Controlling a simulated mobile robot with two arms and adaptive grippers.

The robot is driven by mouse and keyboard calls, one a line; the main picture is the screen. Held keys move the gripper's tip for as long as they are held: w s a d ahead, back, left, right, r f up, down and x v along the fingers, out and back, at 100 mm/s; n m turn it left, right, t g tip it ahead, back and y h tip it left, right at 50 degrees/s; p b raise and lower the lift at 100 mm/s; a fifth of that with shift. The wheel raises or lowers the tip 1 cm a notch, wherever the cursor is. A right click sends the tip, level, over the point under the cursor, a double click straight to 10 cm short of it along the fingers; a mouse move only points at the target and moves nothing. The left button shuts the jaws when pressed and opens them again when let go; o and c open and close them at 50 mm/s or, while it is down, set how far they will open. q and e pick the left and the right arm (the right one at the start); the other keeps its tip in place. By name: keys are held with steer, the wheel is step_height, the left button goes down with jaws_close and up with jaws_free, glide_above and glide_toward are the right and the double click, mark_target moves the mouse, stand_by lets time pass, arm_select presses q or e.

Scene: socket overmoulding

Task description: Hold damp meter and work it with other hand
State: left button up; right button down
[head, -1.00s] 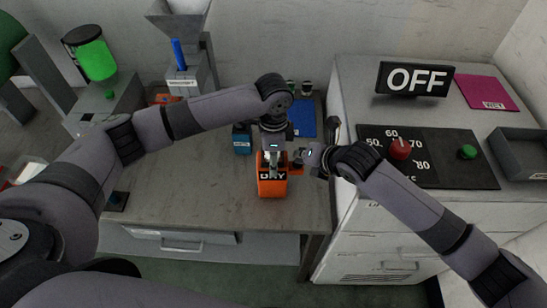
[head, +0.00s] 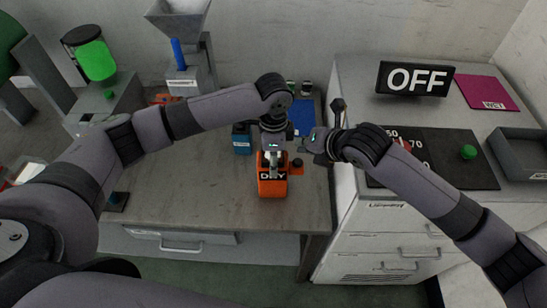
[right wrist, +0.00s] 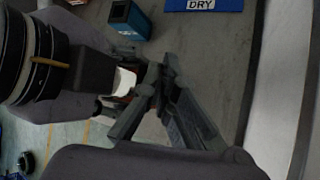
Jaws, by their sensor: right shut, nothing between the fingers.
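The orange damp meter (head: 272,187), with a white "DRY" display, is upright above the front of the left worktop. My left gripper (head: 271,160) comes down from above and is shut on its top, its fingers covering part of the display. A small dark knob (head: 298,163) shows at the meter's right side. My right gripper (head: 304,148) is beside and slightly above the knob, apart from it. In the right wrist view its fingers (right wrist: 160,82) are closed together and empty. The meter is mostly hidden there.
A blue box (head: 241,138) and a blue mat (head: 303,118) lie behind the meter. To the right, a cabinet carries a control panel (head: 440,175), an "OFF" sign (head: 414,79), a magenta mat (head: 482,93) and a grey tray (head: 520,165). The worktop's left front is largely clear.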

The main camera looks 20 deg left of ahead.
steer(key=shift+r, duration=0.55)
arm_select(q)
steer(key=o, duration=1.2)
